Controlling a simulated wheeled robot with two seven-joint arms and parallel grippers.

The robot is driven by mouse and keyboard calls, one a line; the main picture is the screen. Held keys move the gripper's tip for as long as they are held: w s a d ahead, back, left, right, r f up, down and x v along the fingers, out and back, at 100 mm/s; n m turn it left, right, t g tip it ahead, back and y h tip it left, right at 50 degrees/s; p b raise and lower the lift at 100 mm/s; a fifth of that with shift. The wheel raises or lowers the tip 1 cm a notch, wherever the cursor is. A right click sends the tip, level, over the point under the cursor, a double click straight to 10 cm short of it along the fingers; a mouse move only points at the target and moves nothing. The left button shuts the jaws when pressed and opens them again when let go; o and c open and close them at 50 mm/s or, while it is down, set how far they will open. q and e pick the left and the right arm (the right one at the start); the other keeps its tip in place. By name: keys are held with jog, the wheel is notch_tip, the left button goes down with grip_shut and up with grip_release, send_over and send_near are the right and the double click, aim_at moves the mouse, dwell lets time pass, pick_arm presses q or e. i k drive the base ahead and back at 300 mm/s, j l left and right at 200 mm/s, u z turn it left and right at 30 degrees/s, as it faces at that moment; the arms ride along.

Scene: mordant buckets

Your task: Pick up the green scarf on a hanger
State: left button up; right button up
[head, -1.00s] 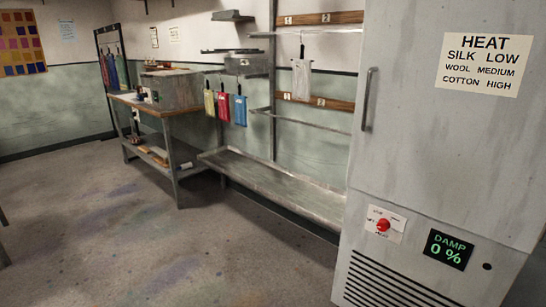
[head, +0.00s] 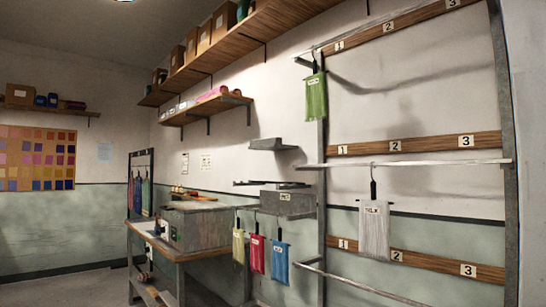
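The green scarf (head: 316,97) hangs on a dark hanger from the top rail of the metal rack, at its left end by the number 1 label. It hangs upright, with a small white tag near its top. Nothing touches it apart from the rail, though it hangs in front of or close to the rack's left post. Neither of my grippers shows in the head view.
A white scarf (head: 374,232) hangs from the middle rail of the rack (head: 508,200). Yellow (head: 238,245), red (head: 257,252) and blue (head: 279,260) scarves hang left of the rack. A workbench (head: 185,254) stands further left, below shelves (head: 215,103).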

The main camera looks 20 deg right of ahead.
aim_at(315, 84)
jog(key=i+z, duration=0.2)
jog(key=i, duration=0.3)
jog(key=i+j+z, duration=0.25)
jog(key=i, duration=0.2)
jog(key=i+j+z, duration=0.2)
jog(key=i, duration=0.3)
